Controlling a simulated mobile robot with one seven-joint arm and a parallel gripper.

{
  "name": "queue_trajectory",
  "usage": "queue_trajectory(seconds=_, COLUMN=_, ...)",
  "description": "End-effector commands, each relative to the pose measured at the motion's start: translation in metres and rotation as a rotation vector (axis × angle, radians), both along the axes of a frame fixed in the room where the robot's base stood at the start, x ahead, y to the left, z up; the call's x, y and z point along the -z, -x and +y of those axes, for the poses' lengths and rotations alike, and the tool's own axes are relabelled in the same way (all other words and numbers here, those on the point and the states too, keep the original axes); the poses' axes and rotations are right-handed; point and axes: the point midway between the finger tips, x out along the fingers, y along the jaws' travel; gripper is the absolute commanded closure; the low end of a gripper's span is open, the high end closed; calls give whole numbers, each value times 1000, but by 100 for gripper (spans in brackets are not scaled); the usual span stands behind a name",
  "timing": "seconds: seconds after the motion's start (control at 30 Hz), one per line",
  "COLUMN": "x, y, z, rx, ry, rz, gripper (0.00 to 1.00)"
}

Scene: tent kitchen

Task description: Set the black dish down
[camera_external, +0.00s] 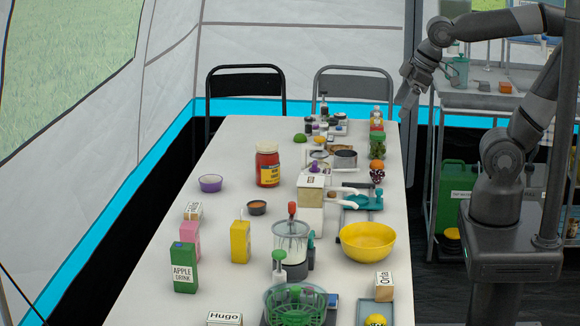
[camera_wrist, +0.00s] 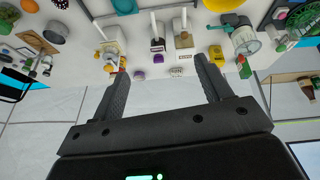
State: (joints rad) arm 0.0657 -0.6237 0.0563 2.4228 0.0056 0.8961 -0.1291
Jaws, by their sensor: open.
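A small dark dish (camera_external: 257,208) with something brown in it stands upright on the white table, left of the middle, in the external view. It may be the black dish. My gripper (camera_external: 406,100) is raised over the far right edge of the table, well away from this dish. In the wrist view my gripper (camera_wrist: 160,82) has its two fingers wide apart, with nothing between them. I cannot pick out the dish for sure in the wrist view.
A yellow bowl (camera_external: 367,242) is at the right. The table's left far part (camera_external: 235,145) is clear. Two chairs stand behind.

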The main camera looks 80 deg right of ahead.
Motion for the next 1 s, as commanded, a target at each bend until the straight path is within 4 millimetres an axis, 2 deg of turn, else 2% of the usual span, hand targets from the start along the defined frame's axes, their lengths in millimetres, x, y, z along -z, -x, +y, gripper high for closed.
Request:
queue_trajectory(seconds=0.1, x=2, y=21, z=1, rx=52, ry=-47, rz=-32, gripper=29)
queue_trajectory(seconds=0.27, x=5, y=33, z=0, rx=89, ry=-82, rz=-48, gripper=29)
queue_trajectory(seconds=1.0, x=6, y=34, z=0, rx=94, ry=-85, rz=-48, gripper=29)
